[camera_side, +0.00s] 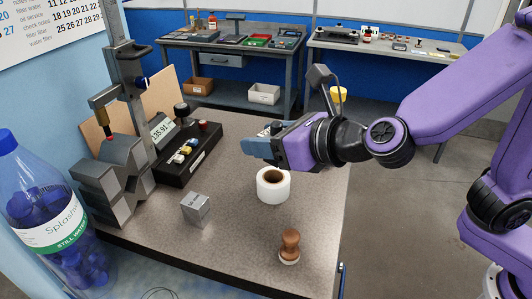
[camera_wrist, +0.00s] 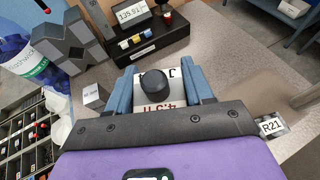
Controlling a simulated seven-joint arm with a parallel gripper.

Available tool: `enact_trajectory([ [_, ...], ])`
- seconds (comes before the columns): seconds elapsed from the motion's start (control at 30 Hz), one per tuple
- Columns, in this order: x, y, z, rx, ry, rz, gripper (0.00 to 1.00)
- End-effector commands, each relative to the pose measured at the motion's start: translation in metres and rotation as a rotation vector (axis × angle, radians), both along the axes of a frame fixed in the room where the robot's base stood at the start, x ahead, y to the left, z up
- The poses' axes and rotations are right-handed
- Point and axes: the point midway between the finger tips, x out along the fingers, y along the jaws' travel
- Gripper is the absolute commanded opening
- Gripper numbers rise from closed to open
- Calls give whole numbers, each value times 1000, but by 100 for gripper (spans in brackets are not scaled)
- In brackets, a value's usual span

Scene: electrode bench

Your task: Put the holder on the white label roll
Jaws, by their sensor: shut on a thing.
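My gripper (camera_side: 257,147) has blue fingers and is shut on the holder. In the wrist view the holder shows between the fingers as a black round knob (camera_wrist: 154,83) over a white face with red and black print. In the side view only a small dark and pale part of the holder (camera_side: 270,129) shows behind the fingers. The white label roll (camera_side: 273,191) stands upright on the bench with its brown core opening upward. My gripper is above it, with a visible gap. I cannot make out the roll in the wrist view.
A small grey cube (camera_side: 195,208) and a wooden-handled stamp (camera_side: 290,246) stand on the bench. A black instrument box with a display (camera_side: 187,155), grey V-blocks (camera_side: 115,182) and a metal stand (camera_side: 128,85) are at the left. A large bottle (camera_side: 42,215) is at the left edge.

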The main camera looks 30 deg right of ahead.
Motion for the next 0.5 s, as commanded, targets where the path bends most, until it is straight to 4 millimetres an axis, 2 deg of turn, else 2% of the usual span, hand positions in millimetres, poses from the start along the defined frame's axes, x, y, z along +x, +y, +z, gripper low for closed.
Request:
enact_trajectory([
  [0.3, 3, 2, -33, -3, 1, 0, 7],
  [0.5, 3, 2, -34, 0, -1, 0, 7],
])
